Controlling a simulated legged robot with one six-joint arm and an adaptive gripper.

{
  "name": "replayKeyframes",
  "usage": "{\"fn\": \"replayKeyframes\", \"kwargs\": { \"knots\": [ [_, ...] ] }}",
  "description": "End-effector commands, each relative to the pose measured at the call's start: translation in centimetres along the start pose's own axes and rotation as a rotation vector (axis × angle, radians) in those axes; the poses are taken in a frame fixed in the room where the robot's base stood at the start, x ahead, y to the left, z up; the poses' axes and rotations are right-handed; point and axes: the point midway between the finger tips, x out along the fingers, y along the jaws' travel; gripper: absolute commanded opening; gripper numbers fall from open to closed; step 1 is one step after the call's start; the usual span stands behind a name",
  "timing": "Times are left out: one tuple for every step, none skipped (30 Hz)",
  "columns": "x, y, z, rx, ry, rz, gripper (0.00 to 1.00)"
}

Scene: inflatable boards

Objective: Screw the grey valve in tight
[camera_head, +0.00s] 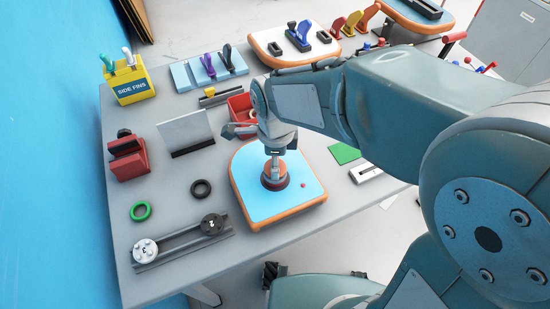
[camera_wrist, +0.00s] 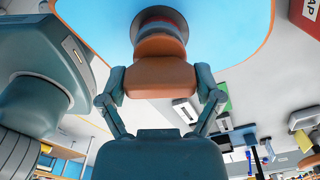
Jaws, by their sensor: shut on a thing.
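My gripper (camera_head: 275,158) points down over the board (camera_head: 308,193), which has a blue top and an orange edge. In the wrist view my gripper (camera_wrist: 160,82) has a finger on each side of an orange-brown piece (camera_wrist: 160,75) and is shut on it. Beyond that piece a grey band (camera_wrist: 160,28), likely the grey valve, and brownish round parts meet the blue top. In the head view a reddish-brown round base (camera_head: 275,181) sits on the blue top under my gripper. The fingers hide much of the held piece, so its seating and tightness cannot be told.
A rail with a light round piece (camera_head: 145,251) and a dark one (camera_head: 212,224) lies front left. Green (camera_head: 141,211) and black (camera_head: 201,189) rings lie nearby. A red bin (camera_head: 241,104) is behind my gripper. A green sheet (camera_head: 344,153) lies right of the board.

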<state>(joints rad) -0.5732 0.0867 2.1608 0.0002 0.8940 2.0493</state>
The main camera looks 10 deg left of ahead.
Motion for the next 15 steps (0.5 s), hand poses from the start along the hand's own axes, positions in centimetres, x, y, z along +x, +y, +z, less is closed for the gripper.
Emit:
{"fn": "replayKeyframes", "kwargs": {
  "knots": [
    [-0.02, -0.01, 0.0, 0.001, 0.0, -0.001, 0.26],
    [-0.02, -0.01, 0.0, 0.0, 0.0, -0.001, 0.26],
    [-0.01, -0.01, 0.0, -0.001, 0.0, -0.001, 0.26],
    [-0.01, -0.01, 0.0, -0.001, 0.0, -0.001, 0.26],
    [-0.01, -0.01, 0.0, -0.001, 0.0, -0.001, 0.26],
    [-0.01, -0.01, 0.0, 0.002, 0.0, -0.001, 0.26],
    [-0.01, -0.01, 0.0, 0.01, 0.0, 0.0, 0.26],
    [-0.01, -0.01, 0.0, 0.027, 0.0, 0.0, 0.26],
    [-0.01, 0.0, 0.0, 0.061, 0.0, 0.0, 0.26],
    [-0.01, 0.0, 0.0, 0.094, 0.0, 0.0, 0.26],
    [-0.01, 0.0, -0.01, 0.129, 0.0, 0.0, 0.26],
    [-0.01, 0.01, -0.01, 0.175, 0.0, 0.0, 0.26],
    [-0.01, 0.01, -0.01, 0.207, 0.0, 0.0, 0.26],
    [-0.01, 0.01, -0.01, 0.234, 0.0, 0.0, 0.26],
    [-0.01, 0.01, -0.02, 0.264, 0.0, 0.0, 0.26]
  ]
}}
